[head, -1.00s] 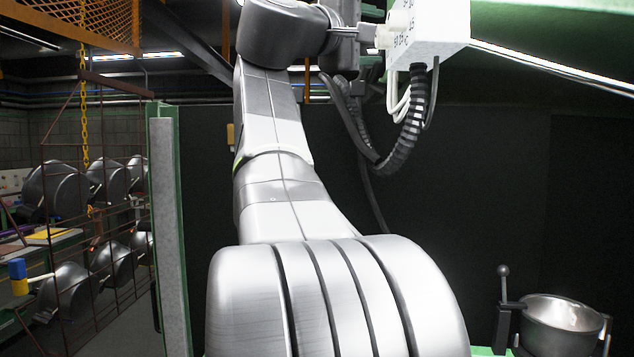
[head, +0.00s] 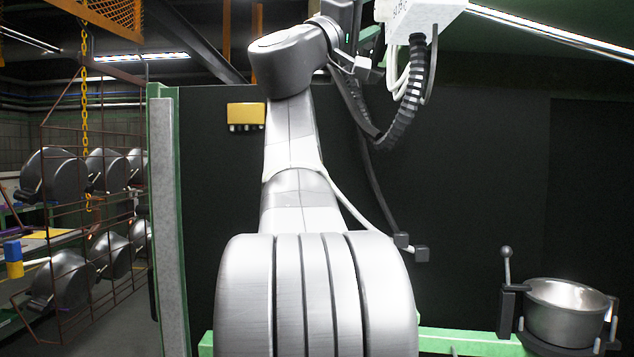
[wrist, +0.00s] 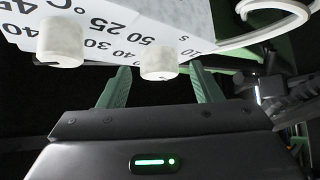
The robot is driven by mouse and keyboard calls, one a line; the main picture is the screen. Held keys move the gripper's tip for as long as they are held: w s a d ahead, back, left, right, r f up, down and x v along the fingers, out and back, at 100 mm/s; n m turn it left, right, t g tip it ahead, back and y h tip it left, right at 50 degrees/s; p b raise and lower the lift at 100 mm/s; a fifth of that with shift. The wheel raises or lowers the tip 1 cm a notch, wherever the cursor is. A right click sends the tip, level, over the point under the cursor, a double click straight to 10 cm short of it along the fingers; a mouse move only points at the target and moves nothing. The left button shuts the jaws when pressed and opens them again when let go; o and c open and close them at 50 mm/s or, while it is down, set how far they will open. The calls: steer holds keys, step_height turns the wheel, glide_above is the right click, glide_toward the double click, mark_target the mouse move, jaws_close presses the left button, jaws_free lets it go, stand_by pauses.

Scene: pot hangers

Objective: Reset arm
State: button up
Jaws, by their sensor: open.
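My gripper (wrist: 160,88) shows in the wrist view with two green fingers spread apart. Beyond the fingertips is a white control box (wrist: 135,25) with printed numbers and two white knobs. I cannot tell from this view how far the fingers are from the box. In the head view my arm rises through the middle and bends at the top, close to the left of the same white box (head: 425,12). The gripper fingers are not visible in the head view.
A metal pot (head: 565,312) sits in a holder at the lower right. Several pots (head: 58,178) hang on a rusty rack at the left, by a yellow chain (head: 85,110). A green-edged panel (head: 168,220) stands left of my arm. A yellow box (head: 246,114) is on the dark wall.

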steer(key=shift+w+f+m+g+h+b, duration=0.1)
steer(key=shift+m+g+h+b, duration=0.25)
steer(key=shift+m+g+h, duration=0.7)
steer(key=shift+w+r+m+g+h+b, duration=0.1)
steer(key=shift+m+g+h+b, duration=0.35)
steer(key=shift+m, duration=0.95)
steer(key=shift+w+f+m+g+h+b, duration=0.1)
steer(key=shift+m+g+h+b, duration=0.1)
steer(key=shift+m+g+h, duration=0.85)
steer(key=shift+m+y, duration=0.3)
steer(key=shift+y, duration=0.05)
